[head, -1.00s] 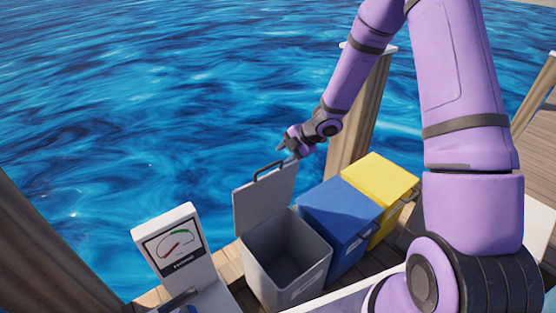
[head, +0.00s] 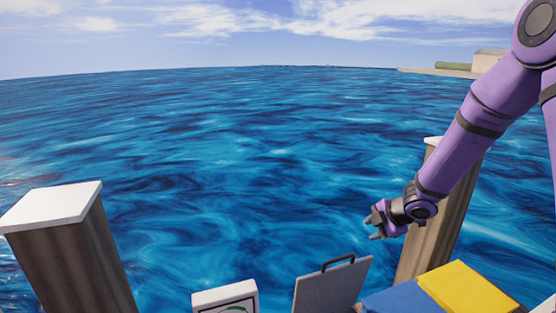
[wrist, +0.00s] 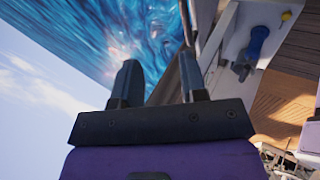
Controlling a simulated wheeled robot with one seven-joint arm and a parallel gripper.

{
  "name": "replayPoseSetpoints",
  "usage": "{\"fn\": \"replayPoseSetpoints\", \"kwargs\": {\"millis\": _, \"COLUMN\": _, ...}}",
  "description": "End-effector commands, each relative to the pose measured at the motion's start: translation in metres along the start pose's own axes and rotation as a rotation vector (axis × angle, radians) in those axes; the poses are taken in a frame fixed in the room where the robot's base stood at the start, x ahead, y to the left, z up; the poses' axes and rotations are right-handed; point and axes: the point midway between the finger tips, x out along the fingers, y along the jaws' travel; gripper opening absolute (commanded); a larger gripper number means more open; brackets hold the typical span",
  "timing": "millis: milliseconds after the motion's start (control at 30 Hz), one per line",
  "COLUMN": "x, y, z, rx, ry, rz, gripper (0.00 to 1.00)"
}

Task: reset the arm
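My purple arm reaches in from the right in the head view. My gripper (head: 374,227) hangs in front of the water, above and to the right of the raised grey lid (head: 330,288) and clear of its dark handle (head: 339,262). The two dark fingers stand apart with nothing between them. In the wrist view my gripper (wrist: 158,75) also shows two separated fingers with water behind the gap. The grey bin under the lid is out of the head view.
Blue (head: 400,298) and yellow (head: 467,287) bin tops are low at right. A white gauge panel (head: 226,297) is at the bottom edge. Wooden posts stand left (head: 70,255) and behind my gripper (head: 437,235). The wrist view shows a blue fitting (wrist: 254,45) and wooden decking (wrist: 285,95).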

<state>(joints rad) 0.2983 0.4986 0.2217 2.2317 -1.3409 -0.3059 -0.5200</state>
Motion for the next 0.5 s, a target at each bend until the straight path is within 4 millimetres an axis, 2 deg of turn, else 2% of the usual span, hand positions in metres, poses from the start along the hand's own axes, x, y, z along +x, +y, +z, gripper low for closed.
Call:
{"fn": "replayPoseSetpoints", "kwargs": {"millis": 33, "x": -0.018, "y": 0.01, "z": 0.0, "rx": 0.031, "ry": -0.054, "rz": 0.02, "gripper": 0.39}}
{"fn": "replayPoseSetpoints", "kwargs": {"millis": 200, "x": -0.075, "y": 0.03, "z": 0.003, "rx": 0.189, "ry": -0.223, "rz": 0.079, "gripper": 0.39}}
{"fn": "replayPoseSetpoints", "kwargs": {"millis": 333, "x": -0.12, "y": 0.037, "z": 0.001, "rx": 0.324, "ry": -0.329, "rz": 0.128, "gripper": 0.39}}
{"fn": "replayPoseSetpoints", "kwargs": {"millis": 500, "x": -0.179, "y": 0.036, "z": -0.008, "rx": 0.516, "ry": -0.438, "rz": 0.194, "gripper": 0.39}}
